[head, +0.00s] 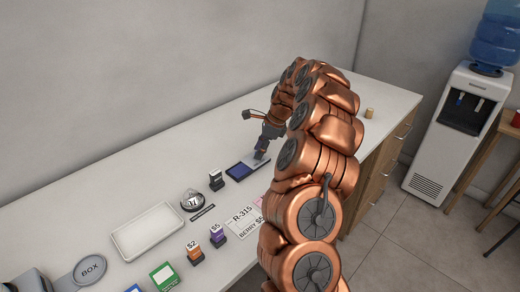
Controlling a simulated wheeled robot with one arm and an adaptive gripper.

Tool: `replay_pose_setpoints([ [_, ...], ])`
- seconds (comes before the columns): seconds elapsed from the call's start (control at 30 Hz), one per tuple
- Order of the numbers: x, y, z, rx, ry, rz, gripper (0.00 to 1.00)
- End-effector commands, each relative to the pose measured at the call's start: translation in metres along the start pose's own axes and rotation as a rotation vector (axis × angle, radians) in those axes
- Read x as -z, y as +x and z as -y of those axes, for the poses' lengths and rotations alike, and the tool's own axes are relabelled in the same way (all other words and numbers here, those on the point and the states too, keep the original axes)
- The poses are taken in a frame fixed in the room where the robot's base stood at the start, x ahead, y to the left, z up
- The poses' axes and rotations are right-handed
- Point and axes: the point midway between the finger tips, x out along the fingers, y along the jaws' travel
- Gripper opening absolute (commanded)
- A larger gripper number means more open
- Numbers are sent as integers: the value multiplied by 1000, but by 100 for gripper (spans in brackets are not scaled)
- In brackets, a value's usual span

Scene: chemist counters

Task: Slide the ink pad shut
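The ink pad (238,171) lies on the white counter in the head view. Its dark blue inking surface shows at the left end, and a grey part, seemingly its lid, lies at the right end. My gripper (259,154) points down at this grey part from above. Its dark fingertips appear to be at or just over it; I cannot tell whether they touch. The fingers are small and seen at a slant, so I cannot tell whether they are apart or together.
A black stamp (216,180) and a round dial (192,200) stand left of the pad. A white tray (148,231), coloured stamps (194,252) and a printed card (243,222) lie nearer. The back wall runs behind; the far counter holds a small tan object (369,113).

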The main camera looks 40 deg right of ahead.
Motion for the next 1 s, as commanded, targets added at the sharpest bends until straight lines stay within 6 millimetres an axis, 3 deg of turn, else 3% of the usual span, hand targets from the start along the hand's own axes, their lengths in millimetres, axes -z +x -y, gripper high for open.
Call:
replay_pose_setpoints([
  [0.07,0,0,0,0,0,0,29],
  [0.33,0,0,0,-1,0,0,1],
  [0.83,0,0,-1,-2,-1,0,0],
  [1.0,-13,6,-6,-9,-16,2,0],
])
